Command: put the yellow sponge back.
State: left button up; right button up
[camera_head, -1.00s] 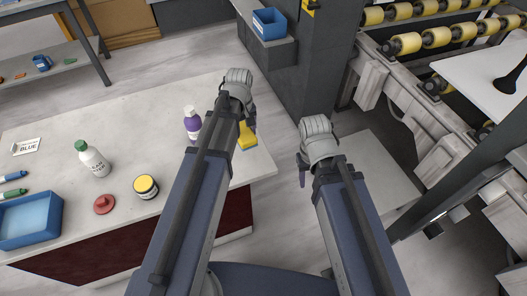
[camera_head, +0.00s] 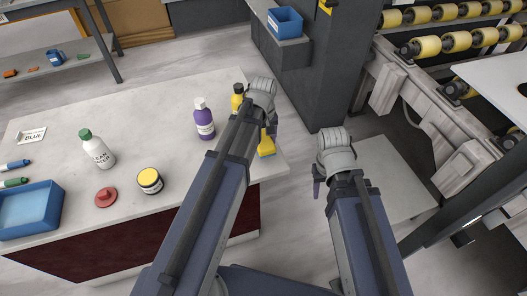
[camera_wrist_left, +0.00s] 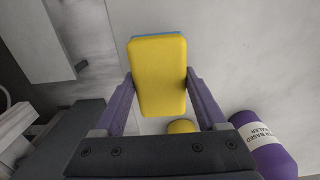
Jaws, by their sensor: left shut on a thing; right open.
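The yellow sponge (camera_head: 266,146), with a blue layer on its far side, is at the right end of the stone slab (camera_head: 50,115). My left gripper (camera_head: 268,128) is over it, mostly hidden by its own arm in the head view. In the left wrist view the purple fingers are shut on the sponge (camera_wrist_left: 158,78), one on each side. I cannot tell whether the sponge touches the slab. My right gripper (camera_head: 318,188) is open and empty, off the slab's right end above the floor.
Beside the left gripper stand a purple bottle (camera_head: 204,122) and a yellow bottle (camera_head: 237,97). A yellow-lidded jar (camera_head: 149,181), red object (camera_head: 106,197), white bottle (camera_head: 97,149) and blue tray (camera_head: 28,212) are further left. A blue bin (camera_head: 285,22) sits on a grey ledge behind.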

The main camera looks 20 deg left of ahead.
aim_at(263, 147)
pick_arm(q)
jog(key=shift+f+b, duration=1.75)
jog(key=shift+b, duration=0.05)
jog(key=shift+f, duration=0.2)
jog(key=o, duration=1.1)
jog(key=shift+o, duration=0.2)
notch_tip(263, 147, up, 12)
jog(key=p, duration=1.2)
jog(key=shift+r, duration=0.25)
jog(key=s+d+m+y, duration=0.1)
jog(key=s+d+m, duration=0.9)
jog(key=s, duration=0.4)
jog(key=shift+s+d+m, duration=0.15)
jog(key=shift+d+m, duration=0.1)
jog(key=shift+m, duration=0.05)
